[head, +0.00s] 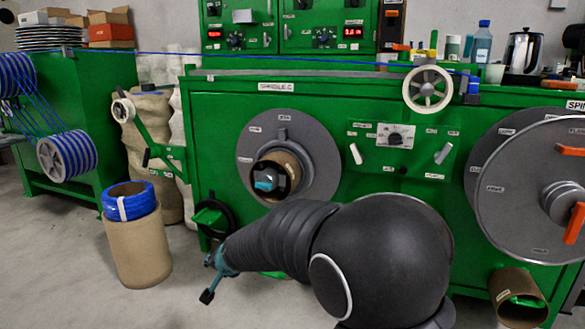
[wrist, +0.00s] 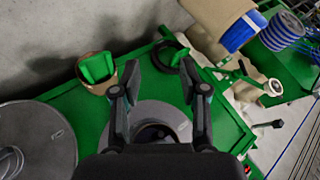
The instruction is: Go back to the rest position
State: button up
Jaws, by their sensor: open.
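My gripper (head: 213,277) shows at the end of my dark arm in the head view, low in front of the green machine (head: 215,105) and right of the brown drum. In the wrist view my gripper (wrist: 160,90) has its two fingers apart with nothing between them. Beyond the fingers is the grey spindle disc (wrist: 160,112). In the head view this spindle C disc (head: 318,140) has a brown core with a dark and teal hub. My arm hides part of the machine's lower front.
A brown drum (head: 138,255) with a blue cable coil (head: 130,200) stands on the floor at left. A large grey disc (head: 510,215) with orange handles is at right. A brown tube (head: 518,300) sits below it. Blue cable runs over the white pulley (head: 428,90). Floor at lower left is clear.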

jog(key=s+d+r+n+g+h+p, duration=0.1)
jog(key=s+d+r+n+g+p, duration=0.15)
jog(key=s+d, duration=0.65)
jog(key=s+d+r+n+g+h+p, duration=0.15)
jog(key=s+d+r, duration=0.25)
jog(key=s+d, duration=0.55)
jog(key=s+d+r+n+g+h+p, duration=0.1)
jog(key=s+d+r+h, duration=0.15)
jog(key=s+d, duration=0.65)
jog(key=s+d+r+m+t+p, duration=0.2)
jog(key=s+d+r+p, duration=0.1)
jog(key=s+d+r, duration=0.3)
notch_tip(320, 180, up, 2)
jog(key=shift+d+r+t+p, duration=0.2)
jog(key=shift+d+t+p, duration=0.15)
jog(key=shift+d, duration=0.45)
